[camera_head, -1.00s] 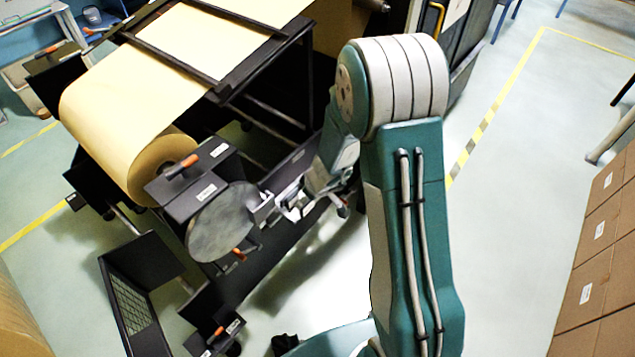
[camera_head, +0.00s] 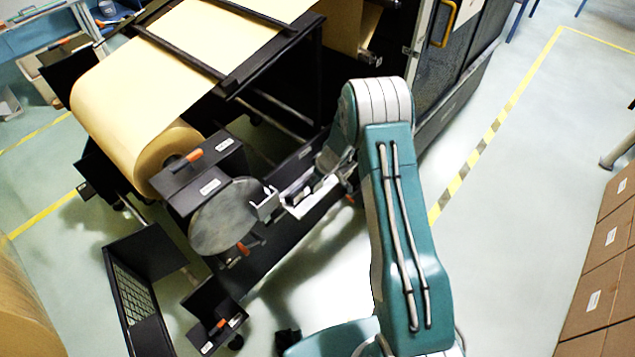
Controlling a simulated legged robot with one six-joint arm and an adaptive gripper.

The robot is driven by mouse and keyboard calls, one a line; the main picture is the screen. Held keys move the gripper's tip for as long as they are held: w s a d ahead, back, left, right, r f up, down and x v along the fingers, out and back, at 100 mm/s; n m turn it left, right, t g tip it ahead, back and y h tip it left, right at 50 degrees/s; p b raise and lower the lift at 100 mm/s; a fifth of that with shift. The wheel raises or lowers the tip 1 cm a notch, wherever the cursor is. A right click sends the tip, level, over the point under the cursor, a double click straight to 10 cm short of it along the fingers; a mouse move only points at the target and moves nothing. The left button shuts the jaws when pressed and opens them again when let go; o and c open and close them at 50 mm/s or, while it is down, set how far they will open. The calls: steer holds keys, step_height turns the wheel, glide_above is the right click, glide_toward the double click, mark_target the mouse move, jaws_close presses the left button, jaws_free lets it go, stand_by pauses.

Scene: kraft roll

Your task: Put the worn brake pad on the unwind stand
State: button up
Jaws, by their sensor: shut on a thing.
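My gripper (camera_head: 294,196) is to the right of the round grey brake disc (camera_head: 224,218), with a gap between them. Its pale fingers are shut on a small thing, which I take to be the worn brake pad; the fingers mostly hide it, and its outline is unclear. A pale U-shaped bracket (camera_head: 265,206) sits at the disc's right edge. The unwind stand (camera_head: 180,195) is a black frame with dark boxes, carrying the big kraft roll (camera_head: 125,125). A black tray (camera_head: 215,322) with orange-handled items is at its near end.
A black panel with a grid (camera_head: 137,295) stands at lower left. Brown cartons (camera_head: 600,265) are stacked at right. A dark machine cabinet (camera_head: 440,85) stands behind my arm.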

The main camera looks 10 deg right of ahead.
mark_target(317, 181)
steer(key=shift+w+a+f, duration=0.2)
steer(key=shift+f, duration=0.05)
steer(key=f, duration=0.3)
steer(key=shift+w+a+f, duration=0.1)
steer(key=shift+w+a, duration=0.05)
steer(key=shift+a, duration=0.1)
steer(key=shift+d+f, duration=0.15)
steer(key=shift+d, duration=0.2)
steer(key=o, duration=1)
steer(key=shift+a, duration=0.2)
